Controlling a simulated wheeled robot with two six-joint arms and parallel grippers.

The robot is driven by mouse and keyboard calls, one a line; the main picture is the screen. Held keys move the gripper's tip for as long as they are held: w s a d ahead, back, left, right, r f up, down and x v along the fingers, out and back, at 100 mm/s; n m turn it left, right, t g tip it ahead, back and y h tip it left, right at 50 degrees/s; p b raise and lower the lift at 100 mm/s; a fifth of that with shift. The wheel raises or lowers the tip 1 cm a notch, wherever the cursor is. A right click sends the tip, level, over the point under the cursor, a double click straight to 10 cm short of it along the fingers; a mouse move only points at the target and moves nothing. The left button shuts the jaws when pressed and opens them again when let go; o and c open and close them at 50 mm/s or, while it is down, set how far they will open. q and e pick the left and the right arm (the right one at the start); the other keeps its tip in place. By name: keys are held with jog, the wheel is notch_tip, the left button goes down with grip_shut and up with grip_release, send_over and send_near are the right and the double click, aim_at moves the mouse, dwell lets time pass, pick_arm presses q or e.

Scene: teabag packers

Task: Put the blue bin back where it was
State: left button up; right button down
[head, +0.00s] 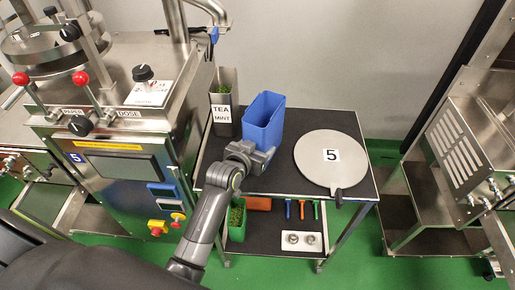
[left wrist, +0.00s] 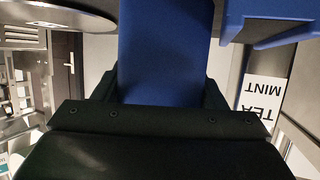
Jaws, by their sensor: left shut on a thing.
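The blue bin (head: 263,122) is upright over the dark top of the small table (head: 275,181), just right of the steel TEA MINT container (head: 224,100). I cannot tell whether its base touches the table. My left gripper (head: 254,154) is at the bin's near side and shut on it. In the left wrist view the bin's blue wall (left wrist: 165,45) runs up between the dark fingers of the gripper (left wrist: 160,88). The gripper hides the bin's lower near part. The TEA MINT label (left wrist: 262,100) shows at the right there. My right gripper is in neither view.
A round grey lid (head: 331,150) marked 5 lies on the table's right half. The steel machine (head: 120,140) stands close on the left. The lower shelf holds a green bin (head: 237,220), coloured tools (head: 301,209) and a white plate (head: 302,241). Another steel machine (head: 460,150) stands right.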

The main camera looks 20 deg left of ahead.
pick_arm(q)
jog(key=shift+f, duration=0.45)
jog(key=shift+f, duration=0.1)
jog(key=o, duration=1.4)
jog(key=b+v, duration=0.1)
jog(key=v, duration=1.1)
